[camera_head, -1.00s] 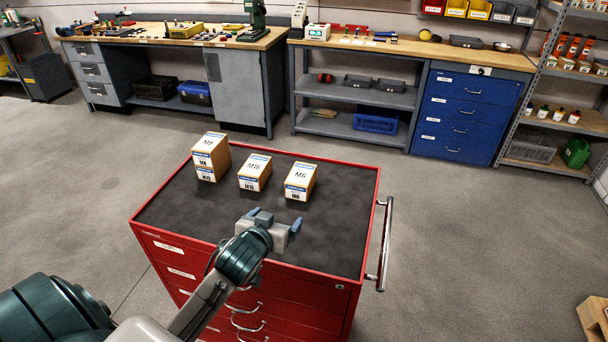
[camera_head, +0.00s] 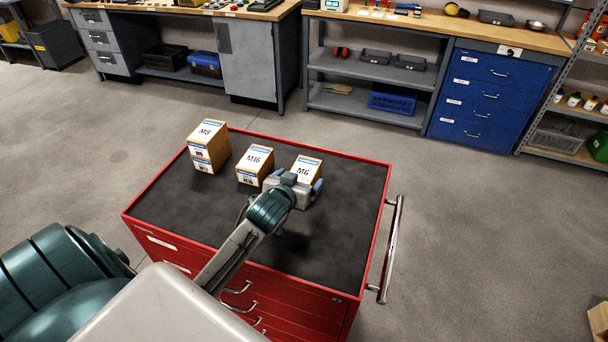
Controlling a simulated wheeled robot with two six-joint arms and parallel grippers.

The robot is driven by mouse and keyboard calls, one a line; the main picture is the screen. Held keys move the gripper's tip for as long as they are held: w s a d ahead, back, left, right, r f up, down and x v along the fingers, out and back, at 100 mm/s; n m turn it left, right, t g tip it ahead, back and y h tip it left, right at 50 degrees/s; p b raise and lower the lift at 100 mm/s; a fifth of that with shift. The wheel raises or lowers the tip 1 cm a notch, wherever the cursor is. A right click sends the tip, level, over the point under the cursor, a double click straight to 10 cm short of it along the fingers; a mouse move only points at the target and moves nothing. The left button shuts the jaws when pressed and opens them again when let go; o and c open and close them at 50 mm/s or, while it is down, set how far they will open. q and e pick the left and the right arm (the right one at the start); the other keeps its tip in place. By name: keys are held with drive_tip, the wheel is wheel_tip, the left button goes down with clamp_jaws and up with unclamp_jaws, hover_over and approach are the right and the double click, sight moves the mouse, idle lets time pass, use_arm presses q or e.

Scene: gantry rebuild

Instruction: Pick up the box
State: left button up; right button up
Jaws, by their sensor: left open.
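Several small white-and-tan boxes stand on the black top of the red drawer cabinet (camera_head: 175,213). The M8 box (camera_head: 208,134) is at the left and sits on top of another box (camera_head: 204,166). The M16 box (camera_head: 254,163) is in the middle. The M6 box (camera_head: 305,170) is at the right. My left gripper (camera_head: 302,181) is open, right in front of the M6 box and covering its lower front. I cannot tell whether the fingers touch it. My right gripper is not in view.
A chrome handle (camera_head: 392,250) sticks out on the cabinet's right side. The cabinet top is bare in front of and right of the boxes. Workbenches and a blue drawer unit (camera_head: 487,98) stand behind, across open floor.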

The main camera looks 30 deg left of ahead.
sight(303, 173)
use_arm(q)
drive_tip(key=p+x, duration=0.2)
drive_tip(key=x, duration=0.2)
drive_tip(key=shift+w+a+r, duration=0.1)
drive_tip(key=shift+a+r, duration=0.05)
drive_tip(key=shift+a, duration=0.05)
drive_tip(key=shift+w+a+f+p, duration=0.1)
drive_tip(key=shift+w+f+p, duration=0.25)
drive_tip(key=shift+w, duration=0.2)
drive_tip(key=c, duration=1.4)
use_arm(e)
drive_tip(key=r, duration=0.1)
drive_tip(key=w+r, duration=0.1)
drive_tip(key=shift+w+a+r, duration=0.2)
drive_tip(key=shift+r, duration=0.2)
